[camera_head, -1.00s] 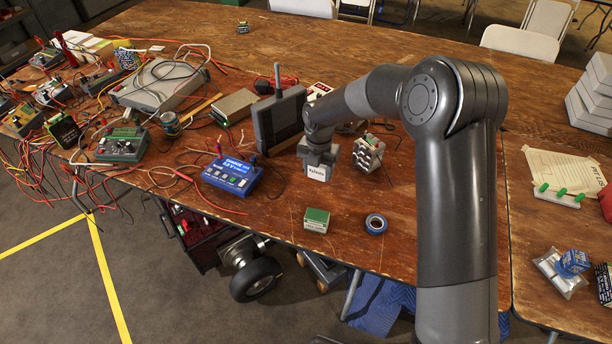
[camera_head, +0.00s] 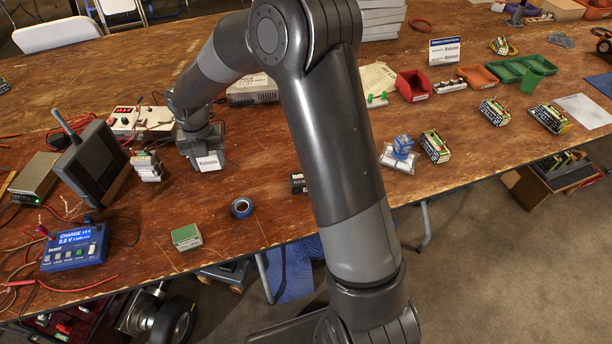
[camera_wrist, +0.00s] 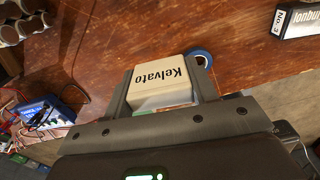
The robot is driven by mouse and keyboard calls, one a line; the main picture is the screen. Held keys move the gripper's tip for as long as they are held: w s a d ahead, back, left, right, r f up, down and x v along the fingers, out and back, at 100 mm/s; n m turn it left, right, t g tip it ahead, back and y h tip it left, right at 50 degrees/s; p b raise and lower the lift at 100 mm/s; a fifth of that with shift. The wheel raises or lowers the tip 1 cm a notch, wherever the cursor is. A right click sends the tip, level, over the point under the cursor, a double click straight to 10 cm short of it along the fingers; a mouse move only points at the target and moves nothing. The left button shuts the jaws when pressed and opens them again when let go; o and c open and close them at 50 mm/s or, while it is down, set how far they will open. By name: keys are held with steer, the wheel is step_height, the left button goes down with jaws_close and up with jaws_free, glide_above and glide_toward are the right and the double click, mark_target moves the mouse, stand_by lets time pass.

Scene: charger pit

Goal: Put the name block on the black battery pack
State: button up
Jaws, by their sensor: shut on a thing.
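My gripper (camera_head: 203,143) is shut on a white name block (camera_head: 208,163) printed "Kelvato". In the wrist view the block (camera_wrist: 160,80) sits between the two fingers of my gripper (camera_wrist: 165,95), with its lettered face showing. It is held over the brown table; I cannot tell how high. A small black battery pack (camera_head: 298,184) lies on the table to the right of my gripper, partly hidden by my arm in the head view. In the wrist view the black pack (camera_wrist: 298,22), with a white "No. 3" label, is at the upper right, apart from the block.
A blue tape roll (camera_head: 241,207) and a green-topped box (camera_head: 186,237) lie near the table's front edge. A white cell pack (camera_head: 147,166) stands left of my gripper. A blue charger (camera_head: 75,247) is at left. Several packs and bins, including a red bin (camera_head: 413,86), are at right.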

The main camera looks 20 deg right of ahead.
steer(key=s+d+r+m, duration=0.1)
steer(key=s+d+m, duration=0.1)
steer(key=d, duration=0.9)
steer(key=s+d+r+m, duration=0.1)
steer(key=d+m, duration=0.1)
steer(key=d, duration=0.8)
steer(key=s+d+m, duration=0.4)
steer(key=s+d, duration=0.6)
steer(key=d, duration=0.5)
steer(key=w+a+f, duration=0.2)
steer(key=a, duration=0.1)
steer(key=w+a+f, duration=0.2)
steer(key=a, duration=0.1)
steer(key=w+a+f, duration=0.2)
steer(key=w+a, duration=0.1)
steer(key=shift+f, duration=1.95)
steer(key=shift+f, duration=0.1)
steer(key=o, duration=1)
steer(key=shift+c, duration=0.2)
